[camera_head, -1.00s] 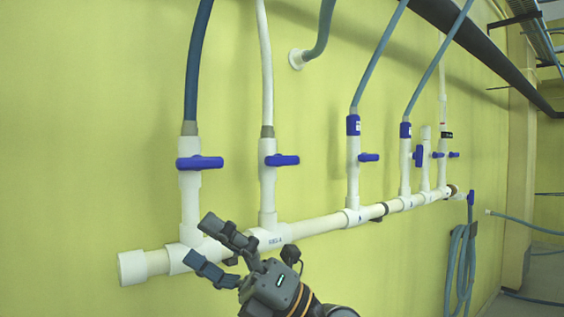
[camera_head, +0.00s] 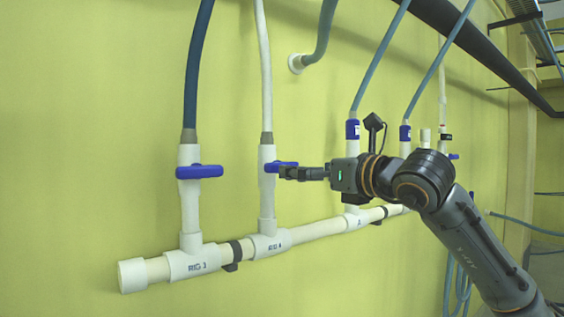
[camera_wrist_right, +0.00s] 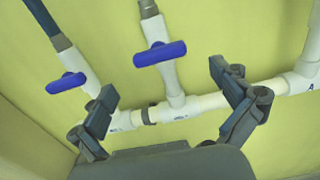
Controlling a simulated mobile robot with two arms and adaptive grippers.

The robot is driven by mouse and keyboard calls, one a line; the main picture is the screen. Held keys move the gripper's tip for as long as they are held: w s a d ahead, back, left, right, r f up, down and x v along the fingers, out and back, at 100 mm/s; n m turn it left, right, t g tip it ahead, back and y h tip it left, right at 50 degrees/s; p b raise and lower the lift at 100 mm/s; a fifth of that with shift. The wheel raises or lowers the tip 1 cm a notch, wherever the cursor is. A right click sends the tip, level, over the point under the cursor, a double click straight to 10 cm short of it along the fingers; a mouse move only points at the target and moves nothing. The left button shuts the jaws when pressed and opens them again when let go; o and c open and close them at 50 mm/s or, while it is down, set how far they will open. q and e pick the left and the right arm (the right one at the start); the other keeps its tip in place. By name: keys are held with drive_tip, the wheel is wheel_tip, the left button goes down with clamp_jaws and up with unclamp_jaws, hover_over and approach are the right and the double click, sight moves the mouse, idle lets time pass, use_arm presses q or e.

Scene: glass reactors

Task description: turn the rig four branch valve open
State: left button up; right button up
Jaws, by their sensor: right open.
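The second branch from the left rises from a tee labelled what looks like RIG 4 (camera_head: 269,245). Its blue valve handle (camera_head: 275,167) lies crosswise to the white pipe. My right gripper (camera_head: 284,173) is at that handle's right end and hides part of it. In the right wrist view, my right gripper (camera_wrist_right: 165,88) has its two fingers spread wide. The blue handle (camera_wrist_right: 160,54) appears ahead between them, and nothing is held. I cannot tell whether a finger touches it. My left gripper is not in view.
The RIG 1 branch, with its crosswise blue handle (camera_head: 199,172), stands to the left. The white header pipe (camera_head: 320,230) runs along the yellow wall below. More branches are partly hidden behind my right arm. Hoses hang above and at the right.

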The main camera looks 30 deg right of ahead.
drive_tip(key=w, duration=0.2)
drive_tip(key=w+p, duration=0.1)
drive_tip(key=w, duration=0.2)
drive_tip(key=w+p, duration=0.1)
drive_tip(key=w, duration=0.2)
drive_tip(key=shift+a, duration=0.35)
drive_tip(key=shift+c, duration=0.2)
drive_tip(key=c, duration=1.1)
